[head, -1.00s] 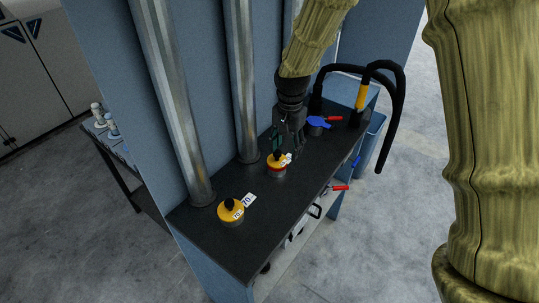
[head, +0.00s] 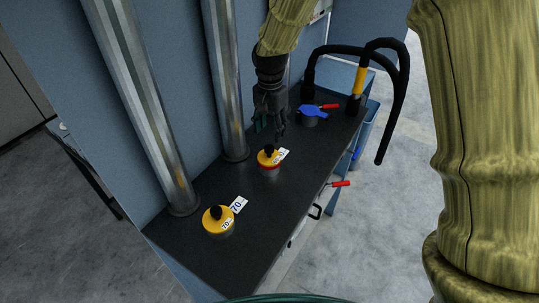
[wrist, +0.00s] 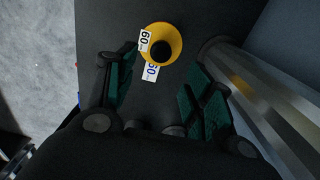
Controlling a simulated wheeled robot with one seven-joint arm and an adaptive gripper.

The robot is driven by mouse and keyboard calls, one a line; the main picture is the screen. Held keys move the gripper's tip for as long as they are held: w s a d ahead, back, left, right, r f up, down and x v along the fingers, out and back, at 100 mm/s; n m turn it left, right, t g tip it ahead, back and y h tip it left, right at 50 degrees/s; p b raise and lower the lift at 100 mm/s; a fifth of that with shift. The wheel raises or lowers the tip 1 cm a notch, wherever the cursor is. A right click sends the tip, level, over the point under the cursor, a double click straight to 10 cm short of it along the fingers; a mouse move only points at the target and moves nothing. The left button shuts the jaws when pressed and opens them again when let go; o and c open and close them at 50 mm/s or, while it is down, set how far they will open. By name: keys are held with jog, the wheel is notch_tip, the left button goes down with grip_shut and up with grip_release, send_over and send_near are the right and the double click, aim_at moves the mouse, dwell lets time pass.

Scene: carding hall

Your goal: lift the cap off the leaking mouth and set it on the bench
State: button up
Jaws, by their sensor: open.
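A yellow cap with a black knob (head: 268,157) sits at mid bench over a reddish ring, with a white number tag at its side. It also shows in the wrist view (wrist: 172,37), beyond the fingers. A second yellow cap with a black knob (head: 219,221), marked 70, sits nearer on the bench (head: 250,245). Which mouth leaks, I cannot tell. My gripper (head: 270,130) is open and empty, above and apart from the middle cap. Its green-padded fingers also show in the wrist view (wrist: 160,88), spread wide. The mouths under the caps are mostly hidden.
Metal pipes (head: 144,110) rise along the bench's back edge by a blue wall. A blue-topped fitting (head: 313,111) with a red handle and black hoses (head: 385,100) stand at the far end. The bench front between the caps is clear.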

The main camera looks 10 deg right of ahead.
aim_at(269, 147)
jog(key=f, duration=0.3)
jog(key=shift+w+a, duration=0.1)
jog(key=shift+w, duration=0.15)
jog(key=shift+s+f+p, duration=0.3)
jog(key=shift+f+p, duration=0.35)
jog(key=shift+p, duration=0.15)
jog(key=shift+s+f+p, duration=0.15)
jog(key=shift+f+p, duration=0.75)
jog(key=shift+f, duration=1.2)
grip_shut()
jog(key=shift+r, duration=0.1)
